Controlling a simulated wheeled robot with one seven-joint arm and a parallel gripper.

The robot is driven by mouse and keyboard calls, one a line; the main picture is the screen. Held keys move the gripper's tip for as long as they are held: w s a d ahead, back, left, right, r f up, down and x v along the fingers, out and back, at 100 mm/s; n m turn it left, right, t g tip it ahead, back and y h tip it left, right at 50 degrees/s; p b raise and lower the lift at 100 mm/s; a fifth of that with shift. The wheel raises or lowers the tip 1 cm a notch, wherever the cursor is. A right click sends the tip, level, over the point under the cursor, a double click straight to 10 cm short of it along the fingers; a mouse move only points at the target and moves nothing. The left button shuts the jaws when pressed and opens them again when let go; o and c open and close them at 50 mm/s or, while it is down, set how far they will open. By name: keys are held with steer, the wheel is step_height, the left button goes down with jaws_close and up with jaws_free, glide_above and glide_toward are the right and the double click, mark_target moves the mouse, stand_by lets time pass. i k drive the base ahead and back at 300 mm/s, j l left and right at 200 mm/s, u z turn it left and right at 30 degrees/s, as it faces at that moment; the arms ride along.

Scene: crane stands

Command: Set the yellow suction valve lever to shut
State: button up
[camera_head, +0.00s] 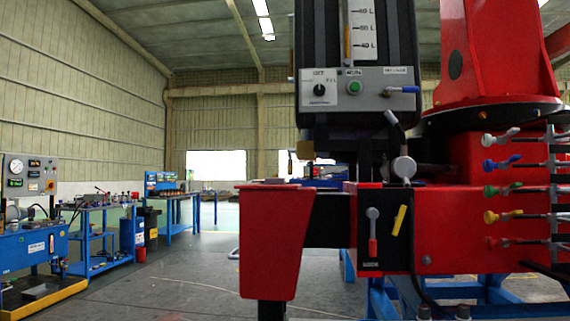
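A yellow lever (399,220) sits low on the front of the red crane base, tilted with its top leaning right. A lever with a red grip (372,232) hangs straight down on a black plate to its left. Another yellow-handled lever (503,216) sticks out left, roughly level, in a column of coloured levers at the right. I cannot read a label that tells which yellow one is the suction valve. My gripper is not in view.
The red crane base (278,240) juts forward. Above it hangs a dark tank with a control panel (355,88). A blue-handled lever (402,89) is on that panel. Blue workbenches (95,235) stand at the left. The grey floor (190,285) between is open.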

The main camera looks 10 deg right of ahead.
mark_target(290, 151)
steer(key=i+j, duration=0.1)
steer(key=j, duration=0.3)
steer(key=i+j+z, duration=0.1)
steer(key=j, duration=0.25)
steer(key=i+j, duration=0.1)
steer(key=j, duration=0.3)
steer(key=i+j+z, duration=0.1)
steer(key=j, duration=0.3)
steer(key=i+j+z, duration=0.2)
steer(key=i+j, duration=0.2)
steer(key=j, duration=0.25)
steer(key=i+j+z, duration=0.1)
steer(key=j, duration=0.25)
steer(key=i, duration=0.05)
